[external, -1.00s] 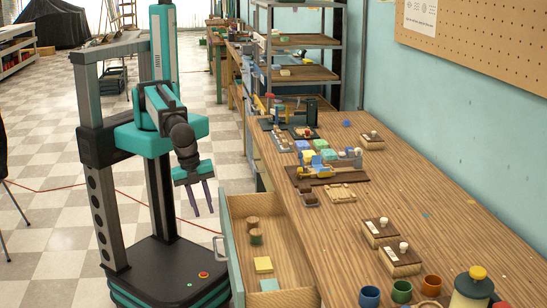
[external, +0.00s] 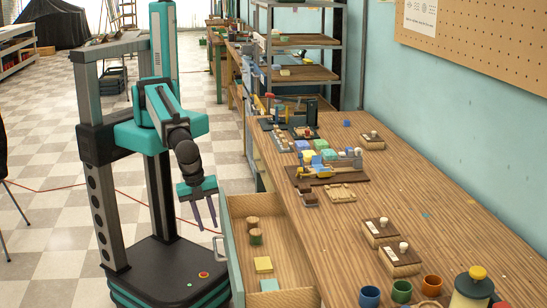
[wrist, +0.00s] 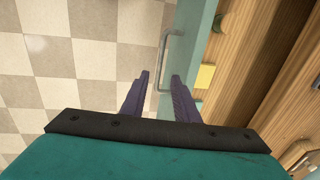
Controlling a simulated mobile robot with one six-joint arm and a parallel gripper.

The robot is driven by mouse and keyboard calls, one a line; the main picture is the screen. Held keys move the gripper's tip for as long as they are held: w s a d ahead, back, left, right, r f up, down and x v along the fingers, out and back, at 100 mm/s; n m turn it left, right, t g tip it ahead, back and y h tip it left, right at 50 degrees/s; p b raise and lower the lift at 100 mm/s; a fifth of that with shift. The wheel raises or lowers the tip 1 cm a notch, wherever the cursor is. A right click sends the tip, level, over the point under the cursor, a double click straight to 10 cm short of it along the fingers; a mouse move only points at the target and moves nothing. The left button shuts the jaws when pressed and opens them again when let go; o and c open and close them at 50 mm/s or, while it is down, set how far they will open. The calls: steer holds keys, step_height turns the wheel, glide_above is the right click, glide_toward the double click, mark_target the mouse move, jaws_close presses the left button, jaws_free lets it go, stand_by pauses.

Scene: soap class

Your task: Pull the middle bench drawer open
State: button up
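The bench drawer (external: 270,220) stands pulled out from the bench, with its teal front panel (external: 232,262) and grey bar handle (external: 219,250) facing left. I cannot tell from these views whether it is the middle one. My gripper (external: 206,228) points down, just outside the drawer front and a little beyond the handle in the external view. In the wrist view, the two purple fingers (wrist: 160,76) are apart with nothing gripped. The handle (wrist: 163,62) shows ahead of and between the fingertips there; whether they touch it is unclear.
The drawer holds a yellow block (external: 263,264), a green-topped piece (external: 256,236) and a wooden round piece (external: 252,222). The bench top (external: 440,220) carries trays, dark-topped blocks and coloured cups (external: 401,291).

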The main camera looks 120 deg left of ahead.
mark_target(215, 247)
steer(key=shift+w+a+f+p, duration=0.2)
steer(key=shift+f+p, duration=0.1)
steer(key=shift+f, duration=1.05)
steer(key=shift+w+a+f+p, duration=0.15)
steer(key=shift+f+p, duration=0.2)
steer(key=shift+f, duration=1)
steer(key=shift+w+a+f+p, duration=0.2)
steer(key=shift+f+p, duration=0.1)
steer(key=shift+f, duration=1.05)
jaws_close()
